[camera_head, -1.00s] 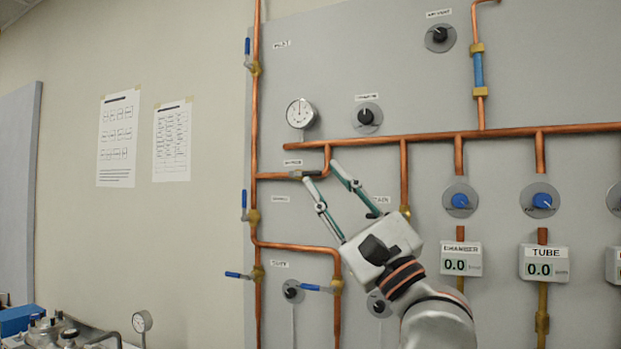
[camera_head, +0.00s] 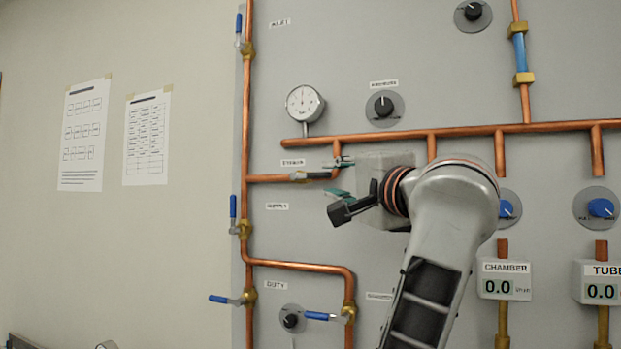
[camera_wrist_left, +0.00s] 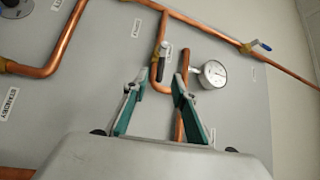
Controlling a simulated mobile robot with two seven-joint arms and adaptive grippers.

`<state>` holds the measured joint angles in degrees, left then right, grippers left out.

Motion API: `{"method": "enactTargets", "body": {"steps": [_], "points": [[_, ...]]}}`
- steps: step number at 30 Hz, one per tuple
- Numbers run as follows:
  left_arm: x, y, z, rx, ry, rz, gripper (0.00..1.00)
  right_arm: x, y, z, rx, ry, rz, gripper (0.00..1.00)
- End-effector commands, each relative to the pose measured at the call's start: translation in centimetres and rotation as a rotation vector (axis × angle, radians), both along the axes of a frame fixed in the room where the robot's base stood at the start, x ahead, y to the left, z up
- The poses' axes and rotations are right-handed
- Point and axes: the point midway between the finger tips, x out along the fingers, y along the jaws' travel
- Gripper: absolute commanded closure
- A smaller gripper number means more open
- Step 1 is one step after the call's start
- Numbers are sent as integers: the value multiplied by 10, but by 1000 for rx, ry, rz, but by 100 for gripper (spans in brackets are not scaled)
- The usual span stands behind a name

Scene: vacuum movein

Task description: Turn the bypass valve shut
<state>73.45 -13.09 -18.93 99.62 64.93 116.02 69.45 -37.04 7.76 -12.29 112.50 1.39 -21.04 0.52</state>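The small valve with a grey lever (camera_head: 300,176) sits on the short horizontal copper branch below the round gauge; I take it as the bypass valve, though the label (camera_head: 292,162) above is too blurred to read surely. In the left wrist view its lever (camera_wrist_left: 158,66) appears beyond and between the fingertips. My left gripper (camera_head: 339,178) is just right of the valve in the head view, its fingers spread to either side of the pipe bend. It is open and empty, also in the left wrist view (camera_wrist_left: 158,80). Contact cannot be told. My right gripper is out of view.
A round gauge (camera_head: 305,103) and a black knob (camera_head: 384,105) are above the gripper. Blue-handled valves (camera_head: 233,208) line the left vertical pipe. A lower copper pipe (camera_head: 305,266) and a blue lever (camera_head: 318,316) are below.

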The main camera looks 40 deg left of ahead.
Motion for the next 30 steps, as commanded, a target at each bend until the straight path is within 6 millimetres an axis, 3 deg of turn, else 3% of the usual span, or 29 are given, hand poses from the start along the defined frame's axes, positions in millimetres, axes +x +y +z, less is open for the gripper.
{"method": "enactTargets", "body": {"steps": [15,28,29,30], "points": [[32,56,11,1,0,4,73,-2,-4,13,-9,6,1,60],[39,66,11,0,0,1,73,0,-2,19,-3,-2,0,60],[39,66,11,0,0,1,76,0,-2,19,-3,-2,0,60],[39,66,11,0,0,1,86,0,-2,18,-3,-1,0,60]]}}
